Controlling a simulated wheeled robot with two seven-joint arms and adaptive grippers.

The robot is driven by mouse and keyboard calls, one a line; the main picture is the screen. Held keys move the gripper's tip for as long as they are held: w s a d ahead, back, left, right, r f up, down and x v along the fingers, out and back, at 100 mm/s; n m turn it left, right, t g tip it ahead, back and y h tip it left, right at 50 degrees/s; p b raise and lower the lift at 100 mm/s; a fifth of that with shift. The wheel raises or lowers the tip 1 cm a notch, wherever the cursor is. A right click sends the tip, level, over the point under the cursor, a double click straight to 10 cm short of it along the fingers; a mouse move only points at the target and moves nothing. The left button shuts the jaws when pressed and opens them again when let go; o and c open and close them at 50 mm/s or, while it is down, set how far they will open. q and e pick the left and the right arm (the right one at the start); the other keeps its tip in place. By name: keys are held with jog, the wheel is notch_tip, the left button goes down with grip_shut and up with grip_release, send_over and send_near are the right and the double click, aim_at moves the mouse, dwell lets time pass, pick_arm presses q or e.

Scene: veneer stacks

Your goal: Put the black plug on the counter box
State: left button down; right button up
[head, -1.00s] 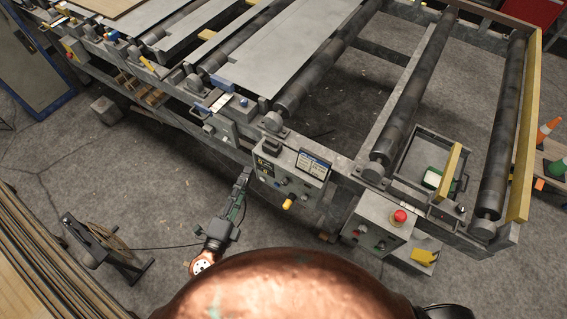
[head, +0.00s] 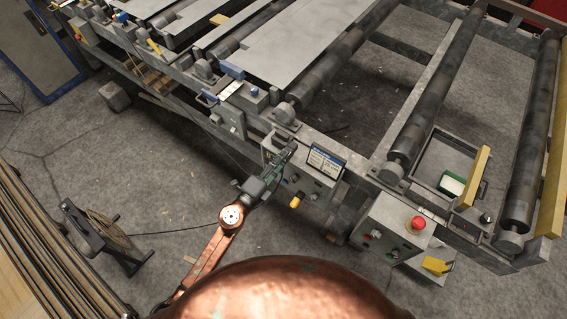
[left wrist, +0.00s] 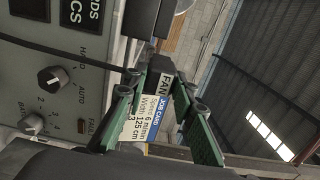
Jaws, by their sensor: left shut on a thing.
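The counter box (head: 309,188) is a grey box on the machine's near rail, with knobs and a yellow-tipped part on its front. Its panel (left wrist: 35,75) fills the left of the left wrist view. My left gripper (head: 288,150) reaches up to the box's top left side. In the left wrist view its green fingers are shut on a dark piece, the black plug (left wrist: 161,68), close beside the box. The fingers partly cover the plug, and I cannot tell whether it touches the box. My right gripper is not in view.
A job card (head: 325,163) stands at the counter box and shows behind the fingers. A control box with a red button (head: 417,223) is to the right. A cable reel (head: 100,238) stands on the floor at left, its cable running toward my left arm. Rollers lie beyond.

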pick_arm(q)
jog(key=shift+w+d+f, duration=0.1)
jog(key=shift+w+f, duration=0.2)
jog(key=shift+w+f+b, duration=0.15)
jog(key=shift+f+b, duration=0.1)
jog(key=shift+b, duration=0.15)
jog(key=f+b, duration=0.3)
jog(key=shift+w+d+f, duration=0.1)
jog(key=shift+w+f, duration=0.05)
jog(key=shift+w, duration=0.05)
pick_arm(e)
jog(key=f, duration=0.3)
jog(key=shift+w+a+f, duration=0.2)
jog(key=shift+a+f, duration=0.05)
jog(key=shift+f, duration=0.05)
